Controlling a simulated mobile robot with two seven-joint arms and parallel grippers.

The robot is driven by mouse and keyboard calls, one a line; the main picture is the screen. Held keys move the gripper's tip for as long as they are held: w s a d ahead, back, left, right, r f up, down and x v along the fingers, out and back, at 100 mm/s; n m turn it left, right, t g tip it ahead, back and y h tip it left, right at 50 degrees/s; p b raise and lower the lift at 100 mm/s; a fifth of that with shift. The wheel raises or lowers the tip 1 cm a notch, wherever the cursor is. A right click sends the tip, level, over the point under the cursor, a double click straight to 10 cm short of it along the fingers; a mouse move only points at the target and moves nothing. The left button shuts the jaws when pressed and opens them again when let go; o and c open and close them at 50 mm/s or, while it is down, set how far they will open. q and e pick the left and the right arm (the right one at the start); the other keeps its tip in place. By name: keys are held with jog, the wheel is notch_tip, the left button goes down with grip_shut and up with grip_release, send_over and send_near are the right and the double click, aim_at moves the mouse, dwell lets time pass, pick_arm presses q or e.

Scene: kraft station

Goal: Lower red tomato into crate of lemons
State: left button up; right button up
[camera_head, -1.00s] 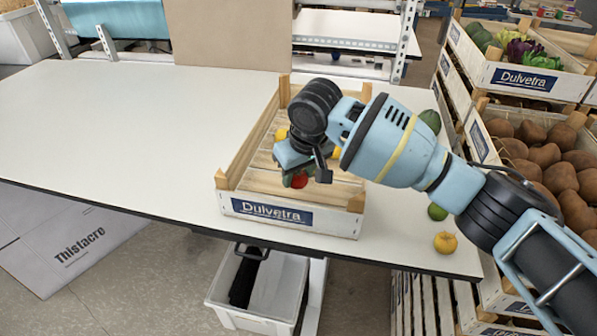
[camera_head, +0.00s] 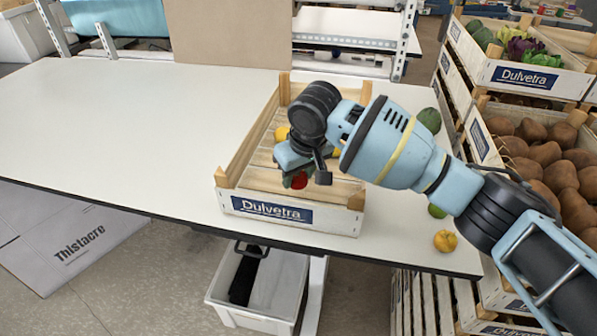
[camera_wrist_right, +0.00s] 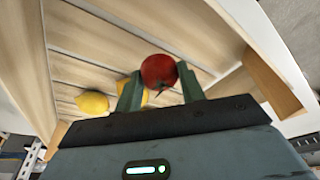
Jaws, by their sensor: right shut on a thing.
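My right gripper (camera_head: 298,178) is over the front part of the wooden crate (camera_head: 236,160) on the table. It is shut on a red tomato (camera_head: 299,181). In the right wrist view the tomato (camera_wrist_right: 159,72) sits between the two green fingertips (camera_wrist_right: 160,82), with the crate's slatted floor behind it. One lemon (camera_wrist_right: 92,101) lies on the crate floor, and another yellow fruit (camera_wrist_right: 150,95) is partly hidden by the gripper. In the head view, a lemon (camera_head: 282,133) shows near the crate's left side. I cannot tell whether the tomato touches the crate floor. My left gripper is not in view.
A yellow fruit (camera_head: 445,241) and green produce (camera_head: 430,120) lie on the table right of the crate. Stacked crates of brown root vegetables (camera_head: 545,155) stand at the right. The white table (camera_head: 120,130) is clear to the left. A grey bin (camera_head: 283,285) is below.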

aim_at(299, 186)
jog(key=shift+f, duration=2.1)
dwell(1.1)
jog(key=o, duration=1)
jog(key=shift+s+r, duration=0.1)
jog(key=shift+r, duration=0.3)
jog(key=v, duration=0.7)
